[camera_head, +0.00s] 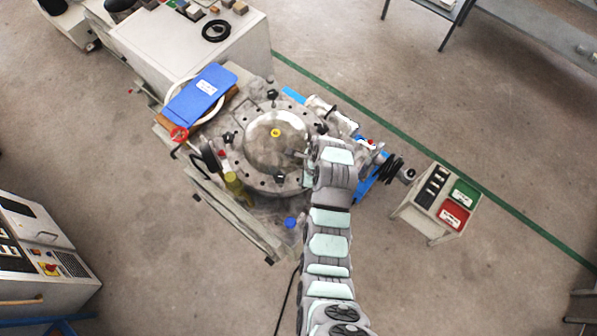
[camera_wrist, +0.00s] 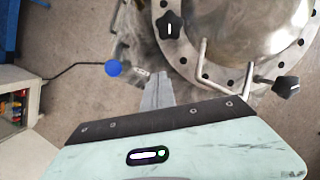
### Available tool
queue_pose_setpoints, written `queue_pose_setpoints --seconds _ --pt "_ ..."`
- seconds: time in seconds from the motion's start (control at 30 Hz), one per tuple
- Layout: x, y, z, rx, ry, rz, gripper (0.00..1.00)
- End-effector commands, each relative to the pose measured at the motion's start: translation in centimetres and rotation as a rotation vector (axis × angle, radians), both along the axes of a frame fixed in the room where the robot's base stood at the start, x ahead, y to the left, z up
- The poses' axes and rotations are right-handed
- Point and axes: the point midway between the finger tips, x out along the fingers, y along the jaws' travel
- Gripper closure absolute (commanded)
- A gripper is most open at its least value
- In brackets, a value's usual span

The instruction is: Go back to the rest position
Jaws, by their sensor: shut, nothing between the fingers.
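My gripper (camera_wrist: 158,90) is shut and empty in the wrist view, its fingers together above the rim area of the test machine. In the head view my arm reaches up from the bottom, and its end covers the right side of the round metal lid (camera_head: 268,150). The lid also shows at the top right of the wrist view (camera_wrist: 240,22), with a bent metal handle (camera_wrist: 203,62) and black star knobs (camera_wrist: 170,25) on its flange. A blue knob (camera_wrist: 113,68) lies left of the fingers. The fingertips appear apart from the handle.
A control box with green and red buttons (camera_head: 452,217) stands right of the machine. A blue-topped part (camera_head: 200,95) sits at the machine's upper left. A white cabinet (camera_head: 180,45) stands behind, and another cabinet (camera_head: 40,255) at lower left. Open floor (camera_head: 170,260) lies between.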

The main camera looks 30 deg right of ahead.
Motion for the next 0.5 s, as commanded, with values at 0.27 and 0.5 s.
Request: queue_pose_setpoints --seconds 0.27,0.5 --pt "-0.9 -0.7 4.7 -0.001 0.002 -0.003 1.0" --pt "-1.2 -1.0 5.9 -0.001 0.002 -0.003 1.0"
